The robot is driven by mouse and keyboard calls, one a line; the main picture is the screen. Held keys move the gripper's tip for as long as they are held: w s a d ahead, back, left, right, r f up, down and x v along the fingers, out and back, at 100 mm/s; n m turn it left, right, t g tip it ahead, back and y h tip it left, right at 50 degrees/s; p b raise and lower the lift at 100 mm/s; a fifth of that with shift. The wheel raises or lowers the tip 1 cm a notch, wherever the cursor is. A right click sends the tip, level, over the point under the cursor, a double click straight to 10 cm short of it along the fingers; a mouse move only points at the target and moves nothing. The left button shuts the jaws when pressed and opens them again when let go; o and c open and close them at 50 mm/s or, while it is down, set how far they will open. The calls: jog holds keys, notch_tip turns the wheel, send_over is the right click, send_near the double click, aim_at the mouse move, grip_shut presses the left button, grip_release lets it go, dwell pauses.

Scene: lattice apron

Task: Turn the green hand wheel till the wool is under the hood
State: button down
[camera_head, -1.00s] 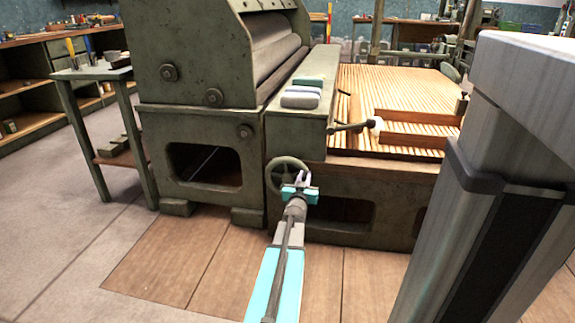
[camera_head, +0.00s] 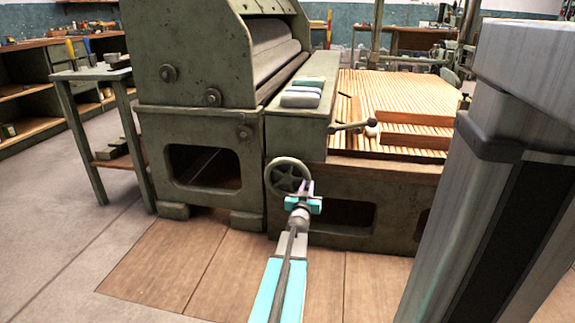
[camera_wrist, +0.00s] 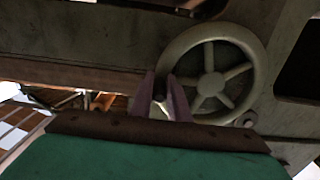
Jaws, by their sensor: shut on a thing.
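The green hand wheel (camera_head: 276,186) is on the machine's front, below the bed's near corner. Its spokes and rim show large in the wrist view (camera_wrist: 208,82). My gripper (camera_head: 308,189) is at the wheel's lower right edge, shut on it. In the wrist view its fingers (camera_wrist: 161,84) close about a dark piece beside the rim, likely its handle. A small pale lump, apparently the wool (camera_head: 371,131), lies on the slatted apron (camera_head: 405,90) by the lever's end. The green hood (camera_head: 300,120) stands left of it, apart from it.
Soft blocks (camera_head: 302,92) lie on top of the hood. A lever (camera_head: 350,126) sticks out over the apron, near wooden rails (camera_head: 415,140). A side table (camera_head: 95,74) stands at left. A grey column fills the right. Floor in front is clear.

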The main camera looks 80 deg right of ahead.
jog(key=shift+f, duration=0.45)
jog(key=f, duration=0.1)
jog(key=w+f, duration=0.1)
jog(key=f, duration=0.1)
jog(key=shift+w+f+b, duration=0.25)
jog(key=shift+b, duration=0.1)
jog(key=shift+w, duration=0.1)
jog(key=shift+w+f+p, duration=0.6)
jog(key=shift+w+f, duration=0.55)
jog(key=shift+f, duration=0.1)
